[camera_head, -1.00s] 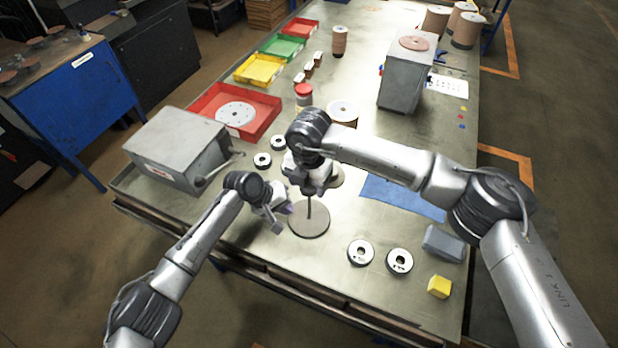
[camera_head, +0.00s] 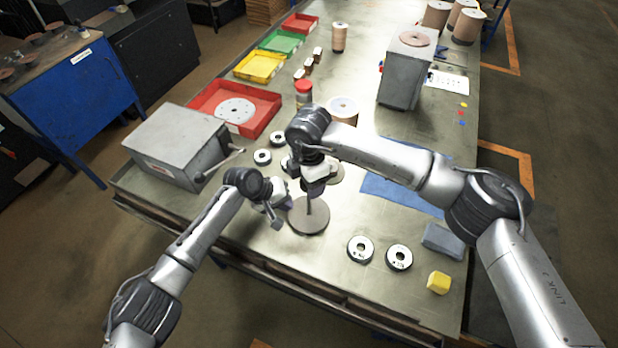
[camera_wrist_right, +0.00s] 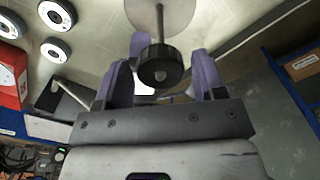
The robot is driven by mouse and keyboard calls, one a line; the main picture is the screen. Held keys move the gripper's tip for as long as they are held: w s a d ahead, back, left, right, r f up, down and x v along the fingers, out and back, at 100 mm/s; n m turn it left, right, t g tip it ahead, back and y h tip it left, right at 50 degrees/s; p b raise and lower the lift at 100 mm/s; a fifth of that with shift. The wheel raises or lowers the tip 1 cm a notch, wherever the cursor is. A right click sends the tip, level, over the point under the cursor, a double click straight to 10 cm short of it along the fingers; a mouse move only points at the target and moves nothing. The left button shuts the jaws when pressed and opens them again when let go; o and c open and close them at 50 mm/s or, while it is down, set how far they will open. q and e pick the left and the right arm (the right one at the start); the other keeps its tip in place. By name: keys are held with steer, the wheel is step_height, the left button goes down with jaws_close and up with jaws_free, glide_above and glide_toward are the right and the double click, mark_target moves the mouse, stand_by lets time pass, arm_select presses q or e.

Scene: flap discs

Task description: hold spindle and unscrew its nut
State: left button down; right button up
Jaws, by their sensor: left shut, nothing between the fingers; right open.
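The spindle is a thin upright rod on a round grey base (camera_head: 308,216) near the table's front edge. In the right wrist view its rod (camera_wrist_right: 159,20) ends in a black knurled nut (camera_wrist_right: 158,66). My right gripper (camera_head: 317,188) is over the spindle and points down; in its wrist view the open purple fingers (camera_wrist_right: 168,50) stand on either side of the nut, with a visible gap on the right. My left gripper (camera_head: 284,207) is low, just left of the rod, shut and empty. Its fingertips are small, and contact with the spindle cannot be made out. The nut is hidden in the head view.
A grey box with a lever (camera_head: 178,148) stands left of the left gripper. Flap discs (camera_head: 360,249) lie to the right, near a grey block (camera_head: 443,240) and a yellow block (camera_head: 438,282). A red tray (camera_head: 266,118) and blue mat (camera_head: 400,194) are farther back.

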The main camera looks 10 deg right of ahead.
steer(key=m, duration=0.8)
steer(key=shift+c, duration=0.2)
steer(key=c, duration=0.6)
steer(key=n, duration=1.3)
steer(key=shift+n, duration=0.4)
steer(key=n, duration=0.6)
steer(key=shift+n, duration=0.3)
steer(key=n, duration=0.8)
